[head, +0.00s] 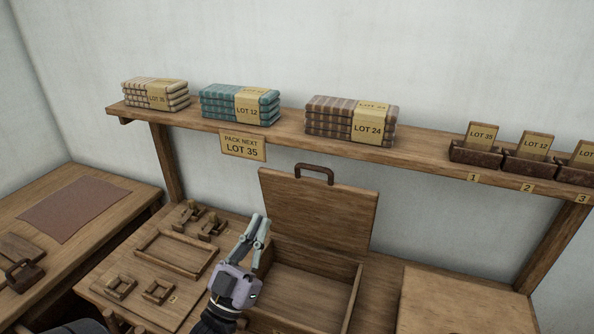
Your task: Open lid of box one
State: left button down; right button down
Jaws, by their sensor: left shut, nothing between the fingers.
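A wooden box (352,296) stands on the bench at the lower middle. Its lid (318,213) is raised, standing up at the back with its dark handle (314,173) at the top. The inside that shows is bare wood; a label at its lower front edge is cut off, so I cannot read its number. My left gripper (259,222) is shut and empty, its fingers pointing up at the box's left side, in front of the lid's lower left area. I cannot tell whether it touches the box. My right gripper is not in view.
A board with wooden frames and blocks (150,279) lies left of the box. A flat wooden top (465,305) is at the right. The shelf (290,136) above bears cloth stacks, a "Pack next Lot 35" sign (243,146) and numbered card bins (474,153).

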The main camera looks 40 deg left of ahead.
pick_arm(q)
jog(key=w+f+p+x, duration=0.2)
jog(key=p+x, duration=0.2)
jog(key=x, duration=0.7)
jog(key=shift+w+r+p, duration=0.2)
jog(key=shift+p, duration=0.1)
jog(key=shift+s, duration=0.1)
jog(key=w+p, duration=0.1)
jog(key=w+r+g+p, duration=0.1)
jog(key=shift+w+a+r+p, duration=0.15)
jog(key=shift+a+p, duration=0.1)
jog(key=shift+p, duration=0.1)
jog(key=shift+w+a+f+n+g, duration=0.2)
jog(key=shift+w+n+g, duration=0.1)
jog(key=shift+w, duration=0.25)
